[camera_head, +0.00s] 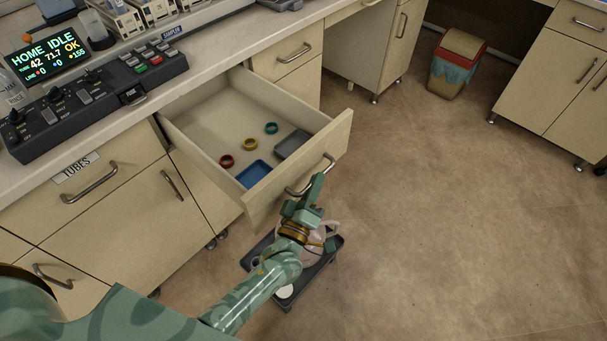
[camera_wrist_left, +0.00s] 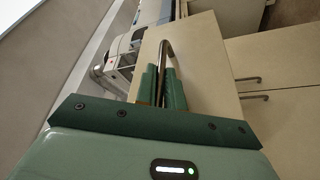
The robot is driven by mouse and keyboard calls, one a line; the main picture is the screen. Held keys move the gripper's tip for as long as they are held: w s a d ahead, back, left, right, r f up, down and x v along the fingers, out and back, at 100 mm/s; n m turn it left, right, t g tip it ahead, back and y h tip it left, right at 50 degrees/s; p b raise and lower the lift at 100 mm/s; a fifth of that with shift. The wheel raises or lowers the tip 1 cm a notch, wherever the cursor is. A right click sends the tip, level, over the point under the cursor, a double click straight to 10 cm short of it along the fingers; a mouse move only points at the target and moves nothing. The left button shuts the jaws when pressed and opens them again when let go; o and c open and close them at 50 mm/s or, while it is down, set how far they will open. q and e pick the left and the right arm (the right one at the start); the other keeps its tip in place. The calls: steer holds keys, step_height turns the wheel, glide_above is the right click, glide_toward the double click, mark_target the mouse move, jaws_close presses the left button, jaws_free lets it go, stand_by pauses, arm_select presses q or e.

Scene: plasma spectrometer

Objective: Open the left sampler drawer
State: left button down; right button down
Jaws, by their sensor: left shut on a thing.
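The drawer (camera_head: 325,150) is pulled well out from under the bench in the head view. Inside lie red (camera_head: 226,161), yellow (camera_head: 250,144) and teal (camera_head: 271,128) rings, a blue tray (camera_head: 254,174) and a grey tray (camera_head: 292,144). My left gripper (camera_head: 312,194) is at the drawer front, shut on its metal bar handle (camera_head: 326,170). In the left wrist view the handle (camera_wrist_left: 166,52) runs between the two green fingers (camera_wrist_left: 162,87). My right gripper does not show.
A control panel (camera_head: 110,92) and a status display (camera_head: 47,58) stand on the bench top. A closed drawer labelled TUBES (camera_head: 100,178) is at the left. A dark tray (camera_head: 325,262) with a pale round vessel (camera_head: 312,246) is below my left gripper. A bin (camera_head: 455,68) stands at the back; the floor at right is clear.

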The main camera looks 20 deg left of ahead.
arm_select(q)
steer(key=shift+s+d+f, duration=0.15)
steer(key=shift+d, duration=0.05)
steer(key=c, duration=1.5)
jaws_free()
steer(key=p+v, duration=0.1)
steer(key=v, duration=1.5)
steer(key=shift+s+p, duration=0.15)
steer(key=shift+p, duration=0.15)
